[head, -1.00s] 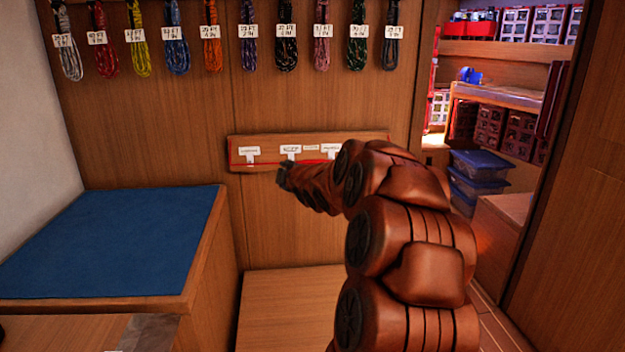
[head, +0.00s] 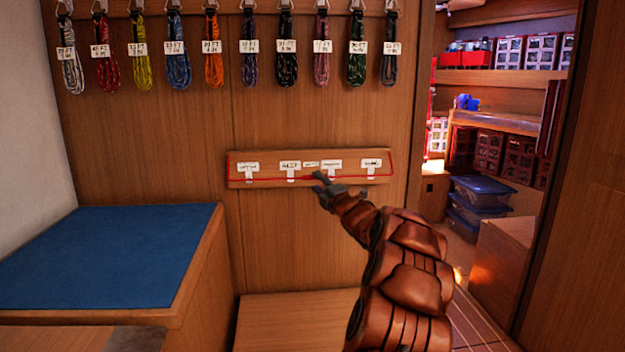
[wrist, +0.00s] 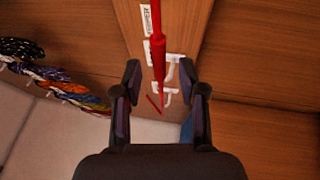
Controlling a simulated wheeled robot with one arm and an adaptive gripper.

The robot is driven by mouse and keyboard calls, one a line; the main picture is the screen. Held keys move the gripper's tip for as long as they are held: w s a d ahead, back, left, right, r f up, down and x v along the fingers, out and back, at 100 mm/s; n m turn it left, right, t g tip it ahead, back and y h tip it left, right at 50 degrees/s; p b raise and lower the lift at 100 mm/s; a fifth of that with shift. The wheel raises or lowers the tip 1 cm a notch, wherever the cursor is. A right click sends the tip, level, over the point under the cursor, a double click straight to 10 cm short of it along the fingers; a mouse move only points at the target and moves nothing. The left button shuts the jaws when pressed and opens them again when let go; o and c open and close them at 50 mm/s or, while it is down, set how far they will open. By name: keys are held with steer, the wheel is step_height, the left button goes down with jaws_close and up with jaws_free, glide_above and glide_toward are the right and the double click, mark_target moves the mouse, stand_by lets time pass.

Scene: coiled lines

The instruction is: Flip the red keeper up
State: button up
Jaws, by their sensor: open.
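A wooden board (head: 240,182) with white labels and white hooks is on the wall, and a thin red line (head: 393,165) runs along it. In the wrist view a red rod (wrist: 158,55) with a thicker sleeve comes down from the top and tapers between my fingers; it looks like the red keeper. My gripper (head: 325,182) is at the board's lower edge, right of its middle, and hides part of it. In the wrist view my gripper (wrist: 160,78) is open, one finger on each side of the rod. I cannot tell whether either finger touches it.
Several coiled lines with tags (head: 250,70) hang above the board. A blue-topped bench (head: 110,250) stands at the left and a low wooden surface (head: 295,320) below the board. A doorway at the right opens onto shelves and plastic bins (head: 480,205). The wall around the board is clear.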

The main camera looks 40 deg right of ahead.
mark_target(312, 177)
steer(key=shift+x, duration=2)
steer(key=shift+c, duration=0.3)
jaws_close()
